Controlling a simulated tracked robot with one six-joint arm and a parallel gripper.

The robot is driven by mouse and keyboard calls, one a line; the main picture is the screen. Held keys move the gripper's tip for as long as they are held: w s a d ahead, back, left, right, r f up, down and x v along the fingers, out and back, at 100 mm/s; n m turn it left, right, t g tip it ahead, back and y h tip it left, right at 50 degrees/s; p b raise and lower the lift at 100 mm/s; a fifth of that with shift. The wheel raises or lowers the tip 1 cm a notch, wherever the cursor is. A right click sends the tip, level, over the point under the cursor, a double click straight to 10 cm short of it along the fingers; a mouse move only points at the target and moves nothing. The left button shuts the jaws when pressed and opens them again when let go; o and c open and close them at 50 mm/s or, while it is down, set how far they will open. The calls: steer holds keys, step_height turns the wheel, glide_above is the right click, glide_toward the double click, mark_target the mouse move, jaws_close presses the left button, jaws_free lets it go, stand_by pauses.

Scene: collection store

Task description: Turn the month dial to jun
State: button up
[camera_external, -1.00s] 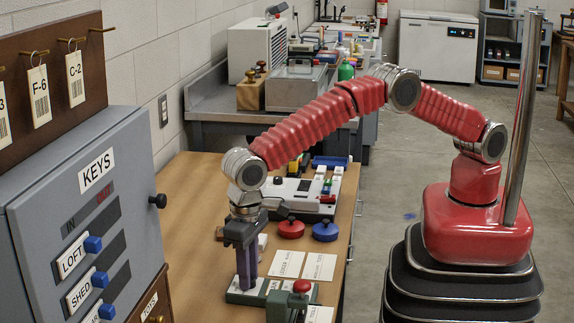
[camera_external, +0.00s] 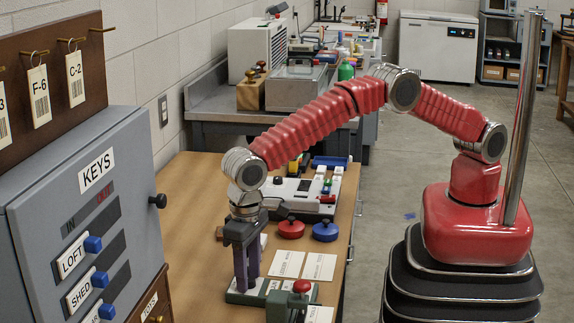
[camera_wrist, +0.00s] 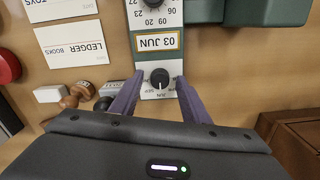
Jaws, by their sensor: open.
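The month dial (camera_wrist: 160,76) is a small black knob on a white plate, in the lower middle of a green date device (camera_wrist: 187,62). A light mark on the knob points down in the wrist view, towards small month labels that are hard to read. An orange-edged window above it reads 03 JUN (camera_wrist: 158,42). My gripper (camera_wrist: 158,82) is open, with one purple finger on each side of the knob; I cannot tell whether they touch it. In the external view my gripper (camera_external: 247,282) points down over the green device (camera_external: 272,290), and the knob is hidden.
Another black dial with numbers (camera_wrist: 155,5) sits above the window. White cards (camera_external: 288,264), wooden-handled stamps (camera_wrist: 83,91), and red (camera_external: 291,228) and blue (camera_external: 325,231) round pads lie nearby. A red-topped green press part (camera_external: 301,288) stands close on the right. The grey key cabinet (camera_external: 130,170) is left.

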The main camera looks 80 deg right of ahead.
step_height(320, 180, up, 14)
steer(key=shift+f, duration=0.15)
stand_by(0.5)
steer(key=shift+w, duration=0.1)
stand_by(0.4)
